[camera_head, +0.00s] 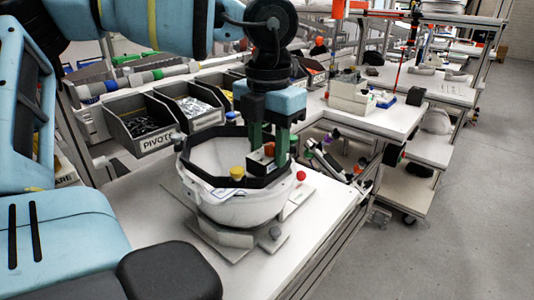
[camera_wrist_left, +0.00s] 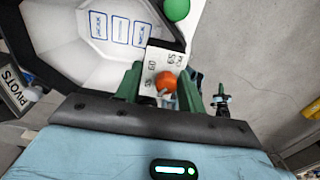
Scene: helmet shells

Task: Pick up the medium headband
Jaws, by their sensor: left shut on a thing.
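A black octagonal headband (camera_head: 204,183) sits in or on the white helmet shell (camera_head: 240,208) on the near bench in the head view. Its dark rim also shows in the wrist view (camera_wrist_left: 62,72). A white label plate with small numbers and an orange knob (camera_wrist_left: 167,82) is at its near side. My left gripper (camera_head: 268,148) points down there, its green fingers either side of the plate and knob. In the wrist view the left gripper (camera_wrist_left: 158,85) is shut on this part. I cannot read whether the size is medium. My right gripper is not in view.
Grey bins, one labelled PIVOTS (camera_head: 143,125), stand left of the shell. A yellow knob (camera_head: 237,172) and a red knob (camera_head: 300,175) show near the shell. The near bench (camera_head: 310,230) is clear in front of it. Another bench (camera_head: 390,120) stands behind, with open floor right.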

